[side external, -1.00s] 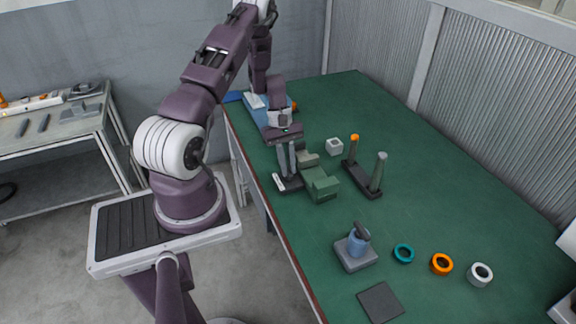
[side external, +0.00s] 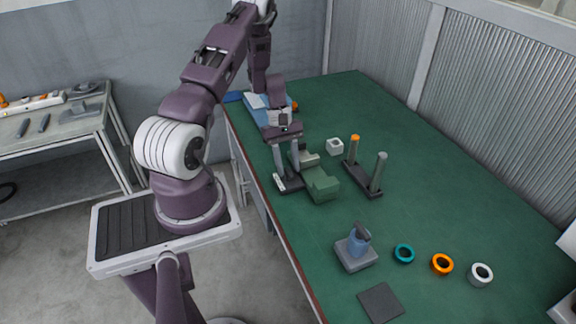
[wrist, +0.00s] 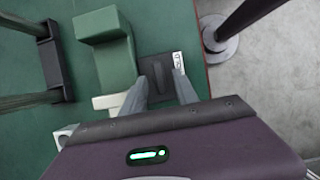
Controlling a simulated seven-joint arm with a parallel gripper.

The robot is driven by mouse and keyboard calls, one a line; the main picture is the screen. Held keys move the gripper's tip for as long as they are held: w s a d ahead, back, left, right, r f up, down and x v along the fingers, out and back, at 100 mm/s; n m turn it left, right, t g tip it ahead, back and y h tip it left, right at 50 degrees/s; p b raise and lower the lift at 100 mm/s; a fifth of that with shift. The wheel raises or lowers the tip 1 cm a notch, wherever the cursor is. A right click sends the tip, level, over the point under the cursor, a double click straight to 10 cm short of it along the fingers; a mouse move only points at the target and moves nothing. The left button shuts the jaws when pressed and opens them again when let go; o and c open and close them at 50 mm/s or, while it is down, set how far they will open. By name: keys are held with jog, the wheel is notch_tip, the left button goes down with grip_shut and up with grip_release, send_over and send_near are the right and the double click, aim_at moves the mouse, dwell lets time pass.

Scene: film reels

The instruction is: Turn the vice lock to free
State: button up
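The green vice (side external: 320,184) stands on the bench and also shows in the wrist view (wrist: 115,62). Beside it is a dark base plate (side external: 290,186) with a small white marked label. In the wrist view a dark raised handle (wrist: 156,72), apparently the vice lock, sits on this plate next to the label (wrist: 178,60). My gripper (side external: 288,173) points down over the plate, open, one finger on each side of the handle in the wrist view (wrist: 161,78). I cannot tell whether the fingers touch it. The handle is hidden in the side view.
A blue-grey device (side external: 356,250), a dark square pad (side external: 381,302) and teal (side external: 404,253), orange (side external: 442,264) and white rings (side external: 480,274) lie nearer.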

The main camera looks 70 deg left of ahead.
jog(key=v, duration=0.6)
jog(key=shift+r, duration=0.4)
jog(key=shift+a, duration=0.15)
